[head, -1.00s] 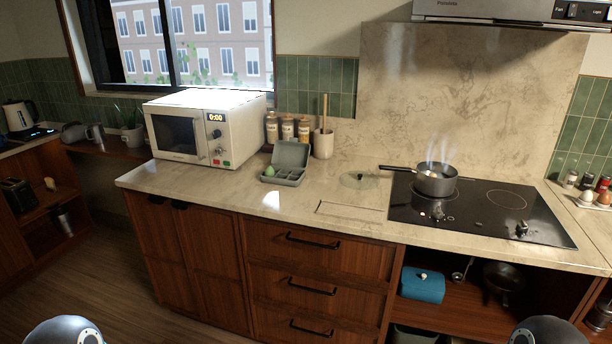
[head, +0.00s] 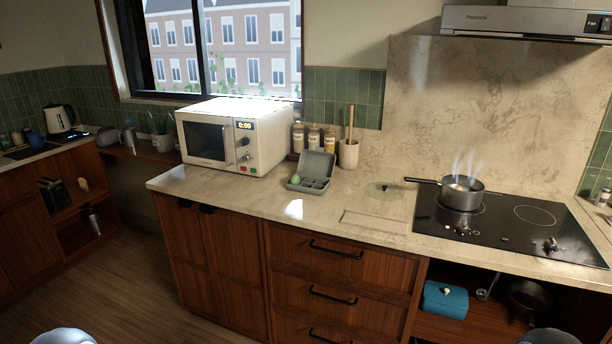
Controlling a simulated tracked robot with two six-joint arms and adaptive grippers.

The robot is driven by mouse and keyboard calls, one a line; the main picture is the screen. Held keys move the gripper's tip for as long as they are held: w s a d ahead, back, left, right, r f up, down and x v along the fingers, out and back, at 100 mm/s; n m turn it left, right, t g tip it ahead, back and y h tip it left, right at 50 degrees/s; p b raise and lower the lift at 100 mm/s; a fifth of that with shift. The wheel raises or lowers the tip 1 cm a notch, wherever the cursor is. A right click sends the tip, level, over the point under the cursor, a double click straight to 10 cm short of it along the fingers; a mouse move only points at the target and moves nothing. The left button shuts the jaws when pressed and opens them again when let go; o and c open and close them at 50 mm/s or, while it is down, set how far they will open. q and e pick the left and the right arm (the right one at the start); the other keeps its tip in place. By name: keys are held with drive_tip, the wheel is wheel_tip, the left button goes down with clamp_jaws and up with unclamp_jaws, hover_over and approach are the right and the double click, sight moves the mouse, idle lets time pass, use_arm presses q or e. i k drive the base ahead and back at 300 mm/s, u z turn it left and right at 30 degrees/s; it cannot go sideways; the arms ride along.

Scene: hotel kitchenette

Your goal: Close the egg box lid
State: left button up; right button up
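The grey egg box (head: 313,171) stands open on the countertop, right of the microwave. Its lid (head: 319,164) is raised at the back, leaning upright. One greenish egg (head: 296,181) sits at the left of its tray; the other cups look empty. Neither of my grippers shows. Only rounded parts of my own arms show at the bottom left and bottom right edges, far from the egg box.
A white microwave (head: 236,136) is left of the egg box. Spice jars (head: 314,138) and a utensil crock (head: 348,154) stand behind it. A glass lid (head: 383,190) and a steaming pot (head: 460,193) on the hob (head: 505,224) are to the right. Counter in front is clear.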

sight(319, 163)
drive_tip(key=z, duration=0.15)
drive_tip(key=i, duration=0.85)
drive_tip(key=u, duration=1.3)
drive_tip(key=k, duration=0.95)
drive_tip(key=z, duration=0.65)
drive_tip(key=i, duration=0.7)
drive_tip(key=z, duration=0.1)
